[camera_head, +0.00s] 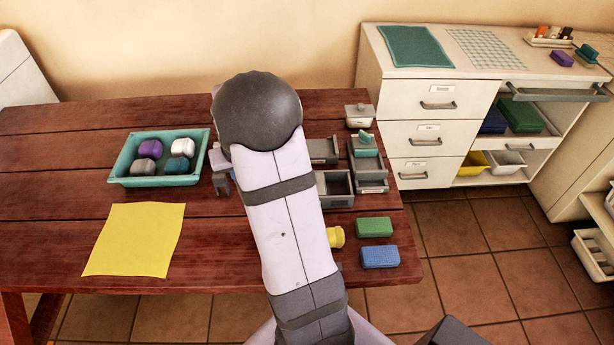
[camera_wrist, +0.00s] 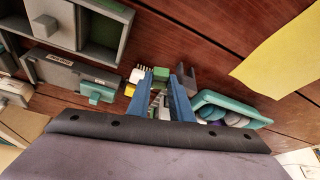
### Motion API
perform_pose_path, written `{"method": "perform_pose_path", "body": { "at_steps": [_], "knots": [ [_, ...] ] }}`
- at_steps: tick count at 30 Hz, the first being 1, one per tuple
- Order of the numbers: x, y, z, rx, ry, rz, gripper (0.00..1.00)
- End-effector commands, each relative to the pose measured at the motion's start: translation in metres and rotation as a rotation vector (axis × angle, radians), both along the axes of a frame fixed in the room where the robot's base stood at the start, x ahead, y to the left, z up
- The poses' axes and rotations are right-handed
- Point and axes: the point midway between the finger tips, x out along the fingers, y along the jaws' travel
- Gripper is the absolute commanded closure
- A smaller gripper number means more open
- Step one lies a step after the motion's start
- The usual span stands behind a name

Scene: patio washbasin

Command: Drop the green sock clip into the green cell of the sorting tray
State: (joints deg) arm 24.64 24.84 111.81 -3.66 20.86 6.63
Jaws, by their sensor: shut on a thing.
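My gripper (camera_wrist: 160,80) shows its blue fingers in the wrist view, with a small green piece (camera_wrist: 160,73), which looks like the green sock clip, between the tips. In the head view my arm hides most of the gripper and the clip. A grey tray with open cells (camera_head: 335,188), apparently the sorting tray, lies right of my arm, which partly covers it. Its cells also show at the upper left of the wrist view (camera_wrist: 97,32), one with a green edge. The gripper is apart from these cells.
A teal tray (camera_head: 117,172) with several rolled bundles and a yellow cloth (camera_head: 135,240) lie left of my arm. A grey holder (camera_head: 368,184), a green block (camera_head: 374,227), a blue block (camera_head: 380,257) and a yellow item (camera_head: 336,237) lie right. The table's far left is clear.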

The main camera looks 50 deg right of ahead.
Motion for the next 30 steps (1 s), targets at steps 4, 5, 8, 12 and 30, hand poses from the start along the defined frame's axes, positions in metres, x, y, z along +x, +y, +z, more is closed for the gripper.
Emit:
{"method": "perform_pose_path", "body": {
  "at_steps": [4, 5, 8, 12, 30],
  "knots": [
    [-0.029, -0.049, 0.018, 0.002, 0.005, -0.130, 1.00],
    [-0.034, -0.056, 0.019, 0.002, 0.004, -0.152, 1.00],
    [-0.049, -0.077, 0.021, 0.002, 0.003, -0.212, 1.00],
    [-0.064, -0.096, 0.023, 0.001, 0.002, -0.267, 1.00],
    [-0.071, -0.104, 0.006, 0.001, 0.001, -0.295, 1.00]
  ]
}}
